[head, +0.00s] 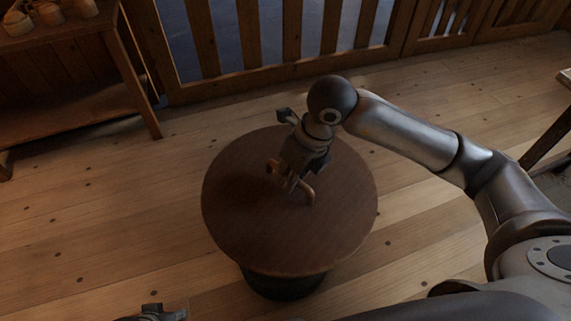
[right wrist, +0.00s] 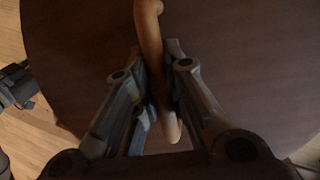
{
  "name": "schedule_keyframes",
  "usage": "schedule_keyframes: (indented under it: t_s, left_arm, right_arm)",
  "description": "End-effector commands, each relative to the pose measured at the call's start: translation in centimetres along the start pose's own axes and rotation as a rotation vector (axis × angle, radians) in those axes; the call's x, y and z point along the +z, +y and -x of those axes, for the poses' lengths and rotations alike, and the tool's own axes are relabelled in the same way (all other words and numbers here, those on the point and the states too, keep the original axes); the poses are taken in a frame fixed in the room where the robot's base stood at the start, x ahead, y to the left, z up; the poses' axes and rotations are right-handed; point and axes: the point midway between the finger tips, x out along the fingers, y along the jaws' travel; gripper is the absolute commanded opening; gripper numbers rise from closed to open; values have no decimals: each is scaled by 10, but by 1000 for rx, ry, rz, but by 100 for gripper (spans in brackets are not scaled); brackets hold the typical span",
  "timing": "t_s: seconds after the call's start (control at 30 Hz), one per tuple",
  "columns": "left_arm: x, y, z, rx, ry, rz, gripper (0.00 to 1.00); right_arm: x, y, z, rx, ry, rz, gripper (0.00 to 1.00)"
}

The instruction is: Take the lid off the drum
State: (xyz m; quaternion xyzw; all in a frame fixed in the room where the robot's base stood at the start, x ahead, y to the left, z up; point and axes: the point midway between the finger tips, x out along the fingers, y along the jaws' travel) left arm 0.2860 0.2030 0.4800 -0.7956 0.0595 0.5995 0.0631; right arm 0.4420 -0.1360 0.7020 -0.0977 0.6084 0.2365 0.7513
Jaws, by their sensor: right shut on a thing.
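The lid (head: 245,225) is a wide, round, dark brown wooden disc. It lies over the dark drum (head: 283,285), whose side shows only below the lid's near edge. I cannot tell whether the lid touches the rim. A curved tan handle (right wrist: 150,40) stands at the lid's middle; it also shows in the head view (head: 307,191). My right gripper (head: 288,180) is shut on this handle, with a finger on each side of it in the right wrist view (right wrist: 157,95). My left gripper (head: 158,312) shows only in part at the bottom edge, away from the lid; its opening is unclear.
A wooden bench (head: 80,110) with several turned pieces (head: 48,13) stands at the upper left. A slatted wooden railing (head: 290,60) runs along the back. A dark table leg (head: 548,138) shows at the right. The plank floor (head: 100,220) left of the drum is clear.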

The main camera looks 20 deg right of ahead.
Motion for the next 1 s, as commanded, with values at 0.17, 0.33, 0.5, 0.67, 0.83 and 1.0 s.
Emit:
schedule_keyframes:
  t_s: [0.17, 0.33, 0.5, 0.67, 0.83, 1.0]
  left_arm:
    - [2, 1, -10, 1, -6, -1, 40]
    - [3, 1, -17, 2, -9, -2, 40]
    - [4, 1, -22, 2, -11, -2, 40]
    - [6, 1, -26, 2, -14, -2, 40]
    - [8, 2, -31, 3, -15, -3, 40]
    - [12, 2, -38, 4, -24, -4, 40]
  right_arm:
    - [-19, 21, 19, 0, -7, 3, 0]
    - [-32, 33, 28, 0, -6, 1, 0]
    - [-39, 39, 34, -1, -6, 0, 0]
    - [-39, 41, 38, -2, -7, -1, 0]
    - [-38, 41, 41, -2, -7, -1, 0]
    - [-38, 42, 44, -1, -7, -1, 0]
